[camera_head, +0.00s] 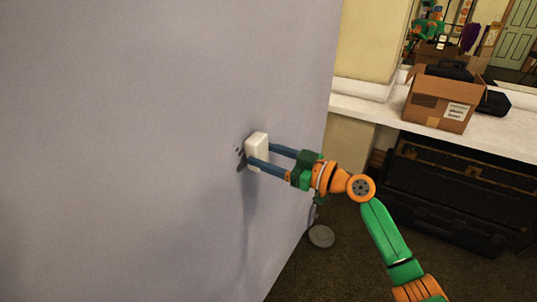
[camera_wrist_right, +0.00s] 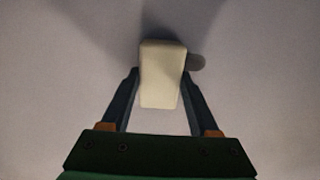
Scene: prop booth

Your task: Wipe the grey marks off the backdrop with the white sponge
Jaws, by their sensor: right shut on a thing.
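The backdrop (camera_head: 120,130) is a large pale lilac-grey panel filling the left of the head view. My right gripper (camera_head: 259,154) is shut on the white sponge (camera_head: 258,143) and holds it at the backdrop's surface. Small dark grey marks (camera_head: 239,159) show just left of the sponge, partly hidden by it. In the right wrist view the sponge (camera_wrist_right: 162,75) sits between the two fingers, and a grey mark (camera_wrist_right: 196,62) shows beside its upper right edge. Whether the sponge touches the backdrop is hard to tell. My left gripper is not in view.
The backdrop's right edge runs down near a round grey foot or disc (camera_head: 321,236) on the floor. A white counter (camera_head: 389,112) at right bears a cardboard box (camera_head: 425,101), with dark cases (camera_head: 440,210) below.

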